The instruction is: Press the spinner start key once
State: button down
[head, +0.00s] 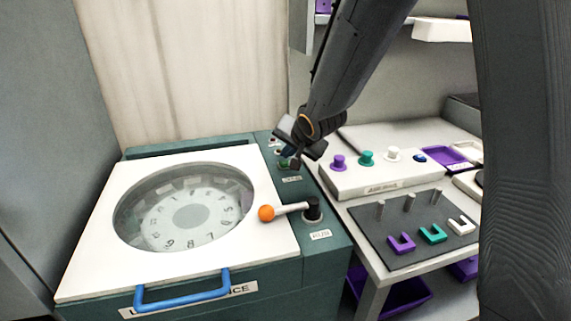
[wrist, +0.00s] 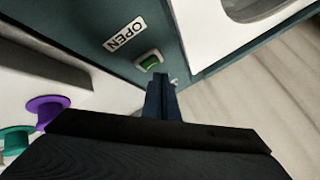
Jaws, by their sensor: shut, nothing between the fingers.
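The spinner (head: 78,255) is a teal machine with a white lid and a round window over a numbered dial. A green key (wrist: 150,62) on its teal panel sits beside a label reading OPEN (wrist: 125,34) in the wrist view. In the head view my gripper (head: 294,164) is over this panel and partly covers the keys. A small control (head: 273,141) shows behind it, too small to read, so I cannot tell the start key. My gripper (wrist: 162,82) is shut and empty, its tips close beside the green key; contact cannot be told.
A lever with an orange knob (head: 266,213) stands in front of the gripper on the panel. To the right is a white block (head: 365,178) with purple, teal and white knobs, and a grey board (head: 375,235) with pegs. A blue handle (head: 183,295) is on the lid's front.

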jog(key=shift+f, duration=0.1)
jog(key=shift+f, duration=0.3)
